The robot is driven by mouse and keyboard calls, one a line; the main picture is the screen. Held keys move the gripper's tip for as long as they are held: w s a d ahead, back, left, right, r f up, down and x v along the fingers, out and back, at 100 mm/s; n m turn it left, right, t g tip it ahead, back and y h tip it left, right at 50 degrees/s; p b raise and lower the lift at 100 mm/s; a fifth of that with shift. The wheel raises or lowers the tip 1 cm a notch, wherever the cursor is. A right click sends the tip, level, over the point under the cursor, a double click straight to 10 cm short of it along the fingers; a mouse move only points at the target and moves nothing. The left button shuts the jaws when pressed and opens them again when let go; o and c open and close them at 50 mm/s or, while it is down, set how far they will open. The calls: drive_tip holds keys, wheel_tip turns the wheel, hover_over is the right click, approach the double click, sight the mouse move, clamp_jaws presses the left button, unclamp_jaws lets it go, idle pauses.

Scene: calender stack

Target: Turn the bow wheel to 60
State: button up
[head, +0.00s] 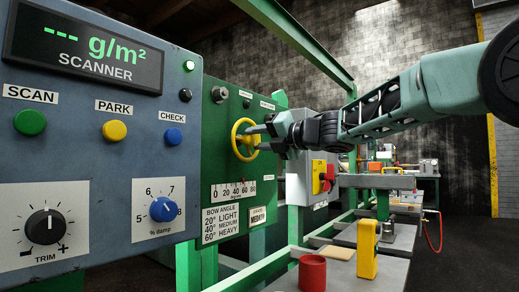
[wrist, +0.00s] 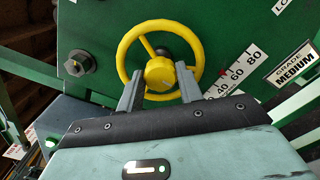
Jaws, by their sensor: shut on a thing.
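The yellow bow wheel (head: 244,139) is on the green panel, with several spokes and a round hub. In the wrist view the bow wheel (wrist: 159,22) is ahead of my gripper (wrist: 160,75), whose two grey fingers lie on either side of the hub, across the lower rim. In the head view my gripper (head: 263,131) reaches the wheel from the right and is shut on it. The white degree scale (head: 234,191), marked 0 to 80, is below the wheel. In the wrist view the scale (wrist: 240,73) is partly hidden; a small red mark shows near its edge, but I cannot read its value.
A bow angle card (head: 222,223) lists 20 light, 40 medium, 60 heavy; a grade sign (head: 257,214) beside it reads MEDIUM. The blue-grey scanner panel (head: 90,130) stands close on the left. A red cup (head: 312,272) and yellow block (head: 367,250) are below right.

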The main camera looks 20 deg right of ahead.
drive_tip(key=n+b, duration=0.2)
drive_tip(key=n, duration=0.1)
drive_tip(key=n+b, duration=0.1)
drive_tip(key=shift+f+n, duration=0.25)
drive_tip(key=shift+n, duration=0.05)
drive_tip(key=n+b, duration=0.3)
drive_tip(key=n, duration=0.1)
drive_tip(key=shift+n, duration=0.3)
drive_tip(key=n+b, duration=0.4)
drive_tip(key=n, duration=0.1)
drive_tip(key=shift+s+a, duration=0.1)
drive_tip(key=shift+a, duration=0.05)
drive_tip(key=shift+r+n+b, duration=0.15)
drive_tip(key=shift+n+b, duration=1.05)
drive_tip(key=shift+n, duration=0.9)
drive_tip(key=o, duration=1)
drive_tip(key=shift+s+r, duration=0.1)
